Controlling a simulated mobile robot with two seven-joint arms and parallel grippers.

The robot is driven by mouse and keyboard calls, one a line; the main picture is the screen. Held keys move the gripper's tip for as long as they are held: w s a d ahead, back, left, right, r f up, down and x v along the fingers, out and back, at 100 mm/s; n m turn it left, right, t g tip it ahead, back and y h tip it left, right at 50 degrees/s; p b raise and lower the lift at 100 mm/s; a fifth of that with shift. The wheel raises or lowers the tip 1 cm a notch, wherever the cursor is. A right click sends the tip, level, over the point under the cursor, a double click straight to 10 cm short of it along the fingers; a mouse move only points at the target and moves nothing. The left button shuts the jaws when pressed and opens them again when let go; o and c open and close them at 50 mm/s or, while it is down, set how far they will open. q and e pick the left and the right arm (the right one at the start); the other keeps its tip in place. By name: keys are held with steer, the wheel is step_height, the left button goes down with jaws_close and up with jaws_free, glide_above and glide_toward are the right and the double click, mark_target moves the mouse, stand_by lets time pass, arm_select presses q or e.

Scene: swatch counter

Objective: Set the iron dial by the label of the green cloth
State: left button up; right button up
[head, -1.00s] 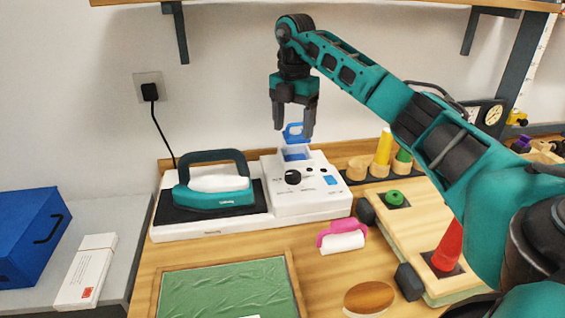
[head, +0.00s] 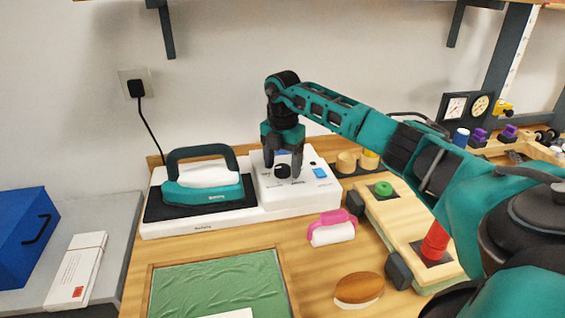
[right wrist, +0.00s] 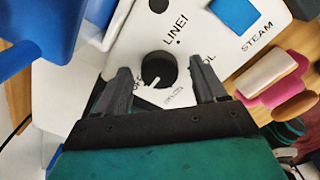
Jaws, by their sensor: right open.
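The black iron dial (head: 283,171) is on top of the white iron station (head: 285,200). In the right wrist view the dial (right wrist: 158,70) has printed words around it, including LINEN, OFF and a partly covered word ending in OL. A white mark on the knob seems to face OFF. My right gripper (head: 283,166) points down with its open fingers on either side of the dial; in the right wrist view the fingers (right wrist: 163,68) stand apart from the knob. The green cloth (head: 215,288) lies in a wooden frame at the front. Its white label (head: 238,313) is cut off and unreadable. My left gripper is not in view.
The teal iron (head: 205,186) rests on its dark pad left of the dial. A blue button (head: 320,173) is right of it. A pink-handled roller (head: 332,228), a brown-topped brush (head: 359,289) and a wooden board (head: 405,225) stand at the right front.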

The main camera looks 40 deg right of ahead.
steer(key=c, duration=1.1)
steer(key=shift+o, duration=0.2)
